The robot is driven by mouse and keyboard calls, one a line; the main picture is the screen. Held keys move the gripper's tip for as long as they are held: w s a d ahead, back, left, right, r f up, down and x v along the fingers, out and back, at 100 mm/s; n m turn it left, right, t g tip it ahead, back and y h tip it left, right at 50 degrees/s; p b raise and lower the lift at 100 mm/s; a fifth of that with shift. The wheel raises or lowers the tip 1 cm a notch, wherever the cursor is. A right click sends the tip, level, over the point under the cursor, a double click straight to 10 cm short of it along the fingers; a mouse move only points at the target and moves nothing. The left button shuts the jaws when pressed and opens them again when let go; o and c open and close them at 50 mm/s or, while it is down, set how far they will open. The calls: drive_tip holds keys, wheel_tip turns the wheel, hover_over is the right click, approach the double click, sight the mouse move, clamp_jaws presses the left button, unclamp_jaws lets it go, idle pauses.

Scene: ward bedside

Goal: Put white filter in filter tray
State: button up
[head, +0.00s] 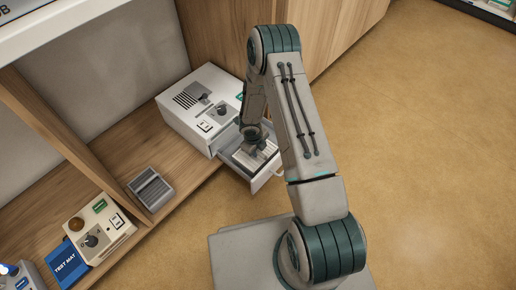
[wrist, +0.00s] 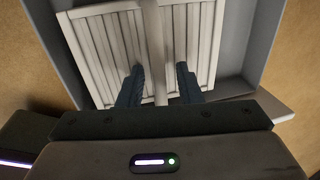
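The white filter (wrist: 95,45) is a pleated square with a raised bar (wrist: 153,50) across its middle. It lies inside the grey-walled filter tray (wrist: 248,50), a drawer pulled out from the white machine, and looks slightly turned against the tray walls. In the head view the filter (head: 243,160) shows within the tray (head: 266,180), partly hidden by my arm. My gripper (wrist: 160,72) is over the filter with its two dark fingers on either side of the bar. Gaps show between fingers and bar, so it is open.
The white machine (head: 190,105) with a dial stands on the wooden shelf (head: 190,185). A grey ribbed filter (head: 150,188) lies on the shelf to the left. A control box (head: 98,232) and a blue test mat (head: 68,262) are at lower left. Open floor lies right.

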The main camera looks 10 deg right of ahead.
drive_tip(key=s+d+r+m+h+p, duration=0.1)
drive_tip(key=s+r+m+p, duration=0.1)
drive_tip(key=r+m, duration=0.75)
drive_tip(key=s+d+r+m+p, duration=0.25)
drive_tip(key=r+m, duration=0.25)
drive_tip(key=r, duration=0.9)
drive_tip(key=s+d+r+m+h+p, duration=0.1)
drive_tip(key=s+r+m, duration=0.2)
drive_tip(key=r+m, duration=0.65)
drive_tip(key=s+a+r+m+y, duration=0.2)
drive_tip(key=s+r+m, duration=0.5)
drive_tip(key=s+m, duration=0.1)
drive_tip(key=s+a+r+m+y, duration=0.1)
drive_tip(key=s+r+m, duration=0.6)
drive_tip(key=m, duration=0.4)
drive_tip(key=shift+s+a+r+y, duration=0.2)
drive_tip(key=shift+s+a+y, duration=0.2)
drive_tip(key=shift+s, duration=0.25)
drive_tip(key=shift+c, duration=0.3)
clamp_jaws()
